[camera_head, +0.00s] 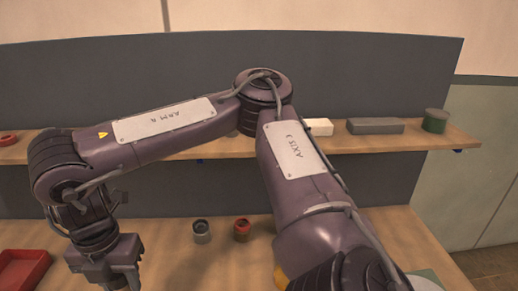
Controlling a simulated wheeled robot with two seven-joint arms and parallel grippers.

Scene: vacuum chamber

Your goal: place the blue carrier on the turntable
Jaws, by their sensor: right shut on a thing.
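My right arm reaches in from the lower right, bends at the top middle and comes down at the left. My right gripper (118,283) is at the bottom left edge, pointing down, beside a red tray. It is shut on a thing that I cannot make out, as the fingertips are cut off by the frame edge. I see no blue carrier. No turntable can be told for certain; a pale, green-edged thing (427,280) shows partly at the bottom right behind my arm. My left gripper is not in view.
The red tray (22,268) is at the bottom left. A grey cup (201,232) and a red cup (242,230) stand mid-table. A shelf (400,139) behind holds a white block (319,127), a grey block (375,126) and a green cylinder (435,121). My arm hides much of the table.

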